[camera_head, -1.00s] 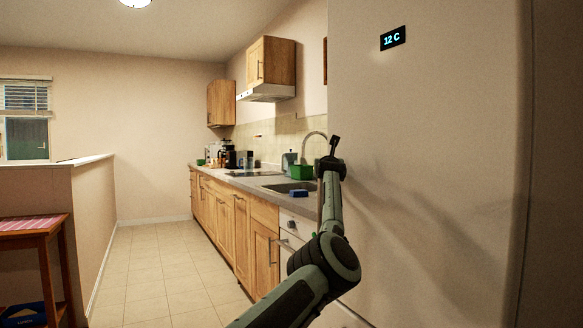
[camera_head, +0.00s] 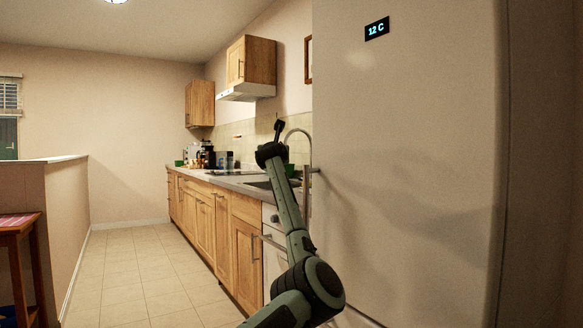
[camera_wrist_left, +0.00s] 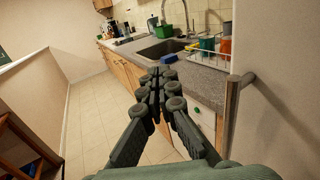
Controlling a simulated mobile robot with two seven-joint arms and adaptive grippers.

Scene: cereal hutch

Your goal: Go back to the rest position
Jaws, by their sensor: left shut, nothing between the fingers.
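My left arm rises from the bottom of the head view, and its gripper (camera_head: 279,126) is raised in front of the counter, left of the fridge edge. In the left wrist view the left gripper's fingers (camera_wrist_left: 157,82) are together with nothing between them. They point toward the counter and sink and appear apart from both. My right gripper is in neither view.
The big fridge (camera_head: 410,140) fills the right, its upright handle (camera_wrist_left: 232,115) close beside the left gripper. A half wall (camera_head: 62,220) stands left; the tiled floor (camera_head: 140,275) between is clear.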

